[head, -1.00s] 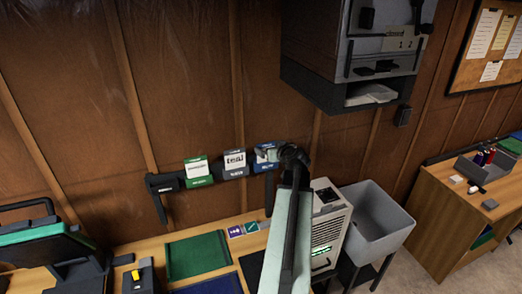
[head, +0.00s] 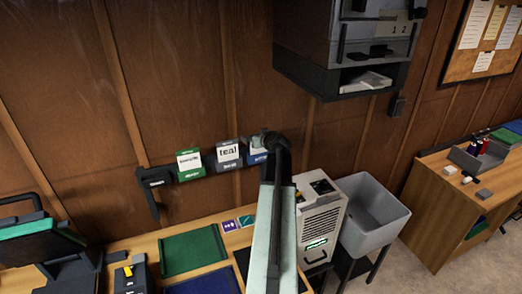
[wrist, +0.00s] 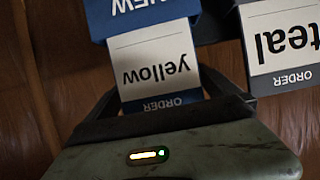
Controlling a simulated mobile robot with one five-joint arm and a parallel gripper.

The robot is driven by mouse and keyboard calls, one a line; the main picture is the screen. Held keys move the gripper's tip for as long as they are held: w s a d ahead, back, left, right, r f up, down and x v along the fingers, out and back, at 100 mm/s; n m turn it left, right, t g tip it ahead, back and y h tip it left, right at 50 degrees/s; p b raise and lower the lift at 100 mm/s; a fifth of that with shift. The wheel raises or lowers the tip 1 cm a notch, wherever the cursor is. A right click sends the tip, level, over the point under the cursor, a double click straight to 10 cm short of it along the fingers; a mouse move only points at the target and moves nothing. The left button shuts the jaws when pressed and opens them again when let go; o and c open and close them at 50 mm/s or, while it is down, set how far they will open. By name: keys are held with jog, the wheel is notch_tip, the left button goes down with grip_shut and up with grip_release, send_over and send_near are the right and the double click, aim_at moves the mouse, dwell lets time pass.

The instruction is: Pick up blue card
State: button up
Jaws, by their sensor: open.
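The blue card (head: 256,156) hangs at the right end of a row of cards on the wall rack, partly hidden by my gripper (head: 262,142). In the wrist view the blue card (wrist: 155,62) appears upside down, with a white label reading "yellow" and blue bands. My gripper (wrist: 160,98) is open, with a dark finger on either side of the card's near end. I cannot tell whether the fingers touch it. The grey card with "teal" (head: 228,153) hangs just left of it in the head view, and at the right in the wrist view (wrist: 285,45).
A green card (head: 189,164) hangs further left on the dark rack (head: 155,178). Below is a wooden desk (head: 140,248) with a green mat (head: 192,254) and small cards. A white machine (head: 321,222) and a grey sink (head: 372,212) stand to the right.

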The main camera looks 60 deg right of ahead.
jog(key=shift+a, duration=0.1)
jog(key=c, duration=1.2)
jog(key=shift+r, duration=0.1)
